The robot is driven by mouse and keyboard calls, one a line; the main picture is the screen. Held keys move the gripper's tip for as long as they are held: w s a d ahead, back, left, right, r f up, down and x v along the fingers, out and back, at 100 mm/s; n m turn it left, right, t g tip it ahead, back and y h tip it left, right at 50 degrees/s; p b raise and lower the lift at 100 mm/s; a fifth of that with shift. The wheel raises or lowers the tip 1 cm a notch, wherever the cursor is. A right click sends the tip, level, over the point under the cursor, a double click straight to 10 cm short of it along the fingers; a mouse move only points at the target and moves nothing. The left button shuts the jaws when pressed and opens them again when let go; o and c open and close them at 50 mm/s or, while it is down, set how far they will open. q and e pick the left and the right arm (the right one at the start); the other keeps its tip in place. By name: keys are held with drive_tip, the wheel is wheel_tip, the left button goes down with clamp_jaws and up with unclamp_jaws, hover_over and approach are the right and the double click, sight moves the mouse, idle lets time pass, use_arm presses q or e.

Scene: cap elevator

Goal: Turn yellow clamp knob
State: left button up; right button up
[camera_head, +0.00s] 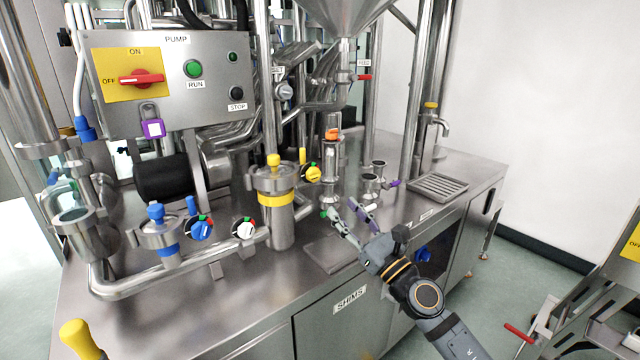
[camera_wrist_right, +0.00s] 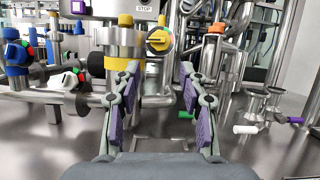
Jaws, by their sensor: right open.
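A yellow knob (camera_head: 273,161) stands on top of a steel canister (camera_head: 279,225) with a yellow band; in the right wrist view this knob (camera_wrist_right: 125,20) is at the top, left of centre. A round yellow valve handle (camera_head: 313,173) sits just right of the canister; it also shows in the wrist view (camera_wrist_right: 159,41). I cannot tell for certain which is the clamp knob. My right gripper (camera_head: 339,208) is open and empty, in front of and right of the canister, touching neither. In the wrist view the gripper's purple-padded fingers (camera_wrist_right: 160,72) are spread. My left gripper is out of view.
An orange-topped steel fitting (camera_head: 332,150) stands behind my right gripper. Blue (camera_head: 201,230) and white (camera_head: 244,229) valve handles sit left of the canister. A pump control box (camera_head: 175,85) is behind. The counter front around the SHIMS label is clear.

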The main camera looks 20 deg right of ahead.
sight(316, 177)
drive_tip(key=p+x, duration=0.4)
drive_tip(key=x, duration=0.5)
drive_tip(key=shift+r, duration=0.2)
drive_tip(key=shift+w+a+r, duration=0.15)
drive_tip(key=shift+w+a, duration=0.1)
drive_tip(key=shift+w, duration=0.35)
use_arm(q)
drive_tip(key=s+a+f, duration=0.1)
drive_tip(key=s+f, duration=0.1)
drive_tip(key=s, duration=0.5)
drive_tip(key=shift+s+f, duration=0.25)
